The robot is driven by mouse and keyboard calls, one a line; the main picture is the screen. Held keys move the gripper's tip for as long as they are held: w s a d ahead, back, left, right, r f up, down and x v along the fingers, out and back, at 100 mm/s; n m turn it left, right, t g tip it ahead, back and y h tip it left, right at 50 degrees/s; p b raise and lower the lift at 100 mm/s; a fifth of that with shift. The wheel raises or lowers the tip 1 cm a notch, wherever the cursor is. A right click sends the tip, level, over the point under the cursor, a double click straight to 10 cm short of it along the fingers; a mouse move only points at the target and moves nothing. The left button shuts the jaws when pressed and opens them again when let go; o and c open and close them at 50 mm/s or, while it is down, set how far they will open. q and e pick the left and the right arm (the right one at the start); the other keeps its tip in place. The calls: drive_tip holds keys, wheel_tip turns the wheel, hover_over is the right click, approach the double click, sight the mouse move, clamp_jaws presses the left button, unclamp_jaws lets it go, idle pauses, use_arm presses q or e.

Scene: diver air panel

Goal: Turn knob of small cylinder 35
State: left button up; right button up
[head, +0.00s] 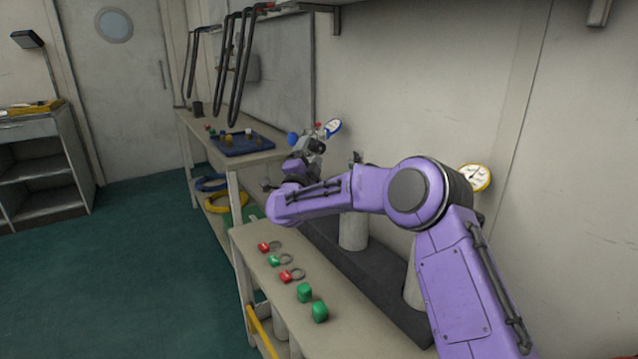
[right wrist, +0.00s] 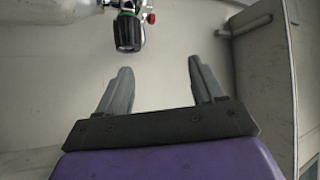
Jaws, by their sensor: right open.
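My right gripper (right wrist: 159,64) is open in the right wrist view, with nothing between its two grey fingers. A black ribbed knob (right wrist: 127,33) on a valve is ahead of the fingers, above and left of the gap between them, and apart from them. A pale cylinder (right wrist: 50,9) lies beside the valve at the upper left. In the head view my right gripper (head: 303,165) is near a valve with a blue knob (head: 293,138) and a blue-rimmed gauge (head: 333,127). I cannot read any number on the cylinders. My left gripper is out of view.
A pale cylinder (head: 353,232) stands in a dark rack (head: 370,284) against the wall, partly behind my arm. A yellow-rimmed gauge (head: 475,177) is to the right. Dark hoses (head: 240,70) hang behind.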

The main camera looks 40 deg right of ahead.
sight(318, 151)
wheel_tip(318, 151, down, 5)
drive_tip(key=b, duration=0.3)
drive_tip(key=p+x, duration=0.1)
drive_tip(key=x, duration=0.9)
drive_tip(key=shift+w+d, duration=0.1)
drive_tip(key=shift+d, duration=0.1)
drive_tip(key=c, duration=1)
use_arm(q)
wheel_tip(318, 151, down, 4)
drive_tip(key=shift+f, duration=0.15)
